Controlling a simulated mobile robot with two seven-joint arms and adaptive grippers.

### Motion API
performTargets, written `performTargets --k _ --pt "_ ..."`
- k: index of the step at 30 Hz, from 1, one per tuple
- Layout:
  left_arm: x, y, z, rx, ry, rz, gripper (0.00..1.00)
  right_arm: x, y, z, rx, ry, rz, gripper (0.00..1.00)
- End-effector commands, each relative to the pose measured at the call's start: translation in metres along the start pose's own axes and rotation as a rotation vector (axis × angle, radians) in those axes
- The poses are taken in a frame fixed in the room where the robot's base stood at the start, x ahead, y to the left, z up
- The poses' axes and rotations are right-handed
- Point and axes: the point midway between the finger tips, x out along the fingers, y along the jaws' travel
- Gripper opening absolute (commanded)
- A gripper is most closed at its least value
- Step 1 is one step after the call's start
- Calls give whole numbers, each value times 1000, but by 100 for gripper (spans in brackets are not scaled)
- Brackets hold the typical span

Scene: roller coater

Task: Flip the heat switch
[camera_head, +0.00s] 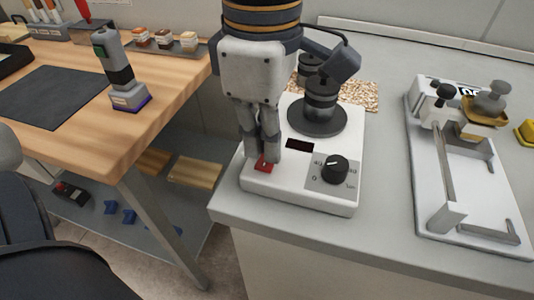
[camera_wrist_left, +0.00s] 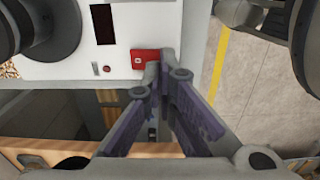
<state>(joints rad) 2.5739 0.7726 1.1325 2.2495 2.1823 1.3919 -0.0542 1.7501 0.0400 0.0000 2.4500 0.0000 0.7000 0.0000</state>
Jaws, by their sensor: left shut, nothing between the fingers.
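A white hotplate-like unit (camera_head: 300,190) stands on the grey counter. A small red switch (camera_head: 264,164) sits on its front left, beside a dark display window (camera_head: 300,145). My left gripper (camera_head: 263,153) comes down over the switch with its fingers together and empty. In the left wrist view the red switch (camera_wrist_left: 143,59) shows next to the fingertips (camera_wrist_left: 162,66), which cover part of it. Whether they touch it, and which way it is set, I cannot tell. A small lever (camera_wrist_left: 96,68) and red button (camera_wrist_left: 107,69) show beside it. My right gripper is out of view.
A black knob (camera_head: 334,169) is right of the display, and a dark round plate (camera_head: 317,118) with a cylindrical piece on it is behind. A white coater frame (camera_head: 470,185) stands to the right. A wooden table (camera_head: 165,85) is at left, across a gap.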

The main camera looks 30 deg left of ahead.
Motion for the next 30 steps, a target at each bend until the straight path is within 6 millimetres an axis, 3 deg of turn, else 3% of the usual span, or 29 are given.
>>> performTargets --k 30 --pt "11 0 0 -1 1 0 0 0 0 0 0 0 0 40"
